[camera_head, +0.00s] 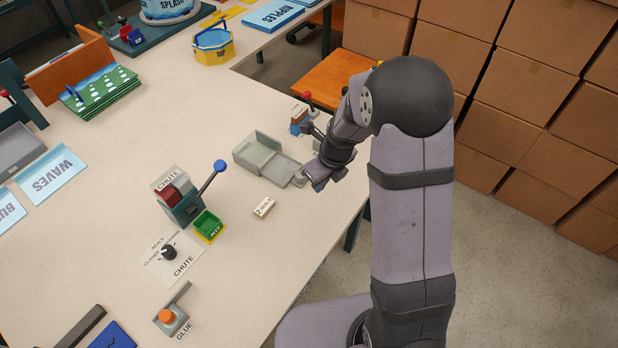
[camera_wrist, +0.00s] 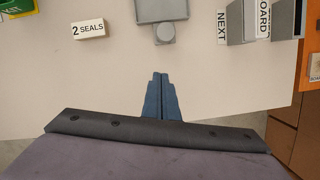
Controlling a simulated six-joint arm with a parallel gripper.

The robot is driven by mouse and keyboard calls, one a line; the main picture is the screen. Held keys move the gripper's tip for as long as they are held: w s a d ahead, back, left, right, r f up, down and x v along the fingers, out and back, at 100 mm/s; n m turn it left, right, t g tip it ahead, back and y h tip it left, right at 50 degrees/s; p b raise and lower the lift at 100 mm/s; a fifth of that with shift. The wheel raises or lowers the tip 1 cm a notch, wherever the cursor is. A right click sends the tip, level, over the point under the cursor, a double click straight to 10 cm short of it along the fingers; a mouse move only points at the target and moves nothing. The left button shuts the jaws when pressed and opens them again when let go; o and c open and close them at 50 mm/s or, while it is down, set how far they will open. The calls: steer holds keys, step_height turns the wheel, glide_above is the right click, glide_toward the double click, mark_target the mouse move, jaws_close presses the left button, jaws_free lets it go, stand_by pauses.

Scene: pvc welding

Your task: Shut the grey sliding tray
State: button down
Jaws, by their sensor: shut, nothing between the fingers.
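The grey sliding tray (camera_head: 281,168) sticks out of its grey housing (camera_head: 256,150) toward the right table edge in the head view. My gripper (camera_head: 318,184) is beside the knob end of the tray, on the table-edge side. In the wrist view my blue fingers (camera_wrist: 160,76) are together and empty, in line with the knob and a small gap short of it. The housing is outside the wrist view.
A "2 SEALS" label block (camera_head: 264,207) lies left of the tray's line. The chute unit with a blue-knobbed lever (camera_head: 220,166) stands farther left. A "NEXT" label (camera_wrist: 221,27) and a grey block (camera_wrist: 235,20) are close on the right. The table between the fingers and knob is clear.

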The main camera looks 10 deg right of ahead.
steer(key=x, duration=0.3)
steer(key=shift+w+a+r, duration=0.1)
steer(key=shift+w, duration=0.05)
steer(key=shift+w+a+r+p, duration=0.15)
steer(key=shift+w+a+p, duration=0.4)
steer(key=shift+w, duration=0.35)
steer(key=shift+w+a, duration=0.3)
steer(key=shift+w, duration=0.35)
steer(key=p, duration=0.5)
glide_above(279, 170)
steer(key=s+d, duration=0.1)
steer(key=s, duration=0.1)
steer(key=shift+w, duration=0.15)
steer(key=shift+w+a+r+b, duration=0.1)
steer(key=shift+w+b, duration=0.05)
steer(key=shift+b, duration=0.15)
steer(key=shift+w, duration=0.1)
steer(key=shift+r, duration=0.1)
